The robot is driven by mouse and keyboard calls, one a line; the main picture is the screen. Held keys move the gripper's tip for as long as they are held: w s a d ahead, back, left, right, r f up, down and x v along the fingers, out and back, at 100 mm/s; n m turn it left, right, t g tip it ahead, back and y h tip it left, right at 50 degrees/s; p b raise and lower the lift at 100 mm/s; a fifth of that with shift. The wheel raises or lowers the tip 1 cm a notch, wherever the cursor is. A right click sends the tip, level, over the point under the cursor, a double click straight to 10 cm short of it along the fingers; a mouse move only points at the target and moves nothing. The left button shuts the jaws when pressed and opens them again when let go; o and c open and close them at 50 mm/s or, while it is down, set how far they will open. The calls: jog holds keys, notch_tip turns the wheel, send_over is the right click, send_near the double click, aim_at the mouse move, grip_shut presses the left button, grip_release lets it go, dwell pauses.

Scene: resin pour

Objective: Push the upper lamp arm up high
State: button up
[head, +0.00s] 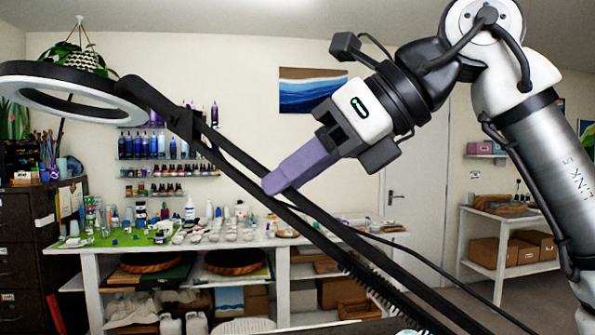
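The lamp has a ring-shaped head (60,101), black with a white underside, at the upper left. Its black upper arm (225,150) slopes from a joint near the head down to the lower right, as dark parallel bars. My gripper (269,187) comes in from the upper right, its purple fingers together with no gap showing and nothing held. The fingertips overlap the lamp arm in the picture, around its middle, and hide a short stretch of it. I cannot tell whether they touch it. The lamp's base is not clearly in view.
A white workbench (290,241) with cups and bottles stands behind the lamp. Shelves of bottles (160,148) hang on the wall. A dark cabinet (22,240) is at the left, a white shelf unit (480,220) at the right. Open wall lies above the lamp arm.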

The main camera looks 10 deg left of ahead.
jog(key=v, duration=1.3)
jog(key=shift+d+r, duration=0.2)
jog(key=shift+d, duration=0.15)
jog(key=shift+s+f, duration=0.1)
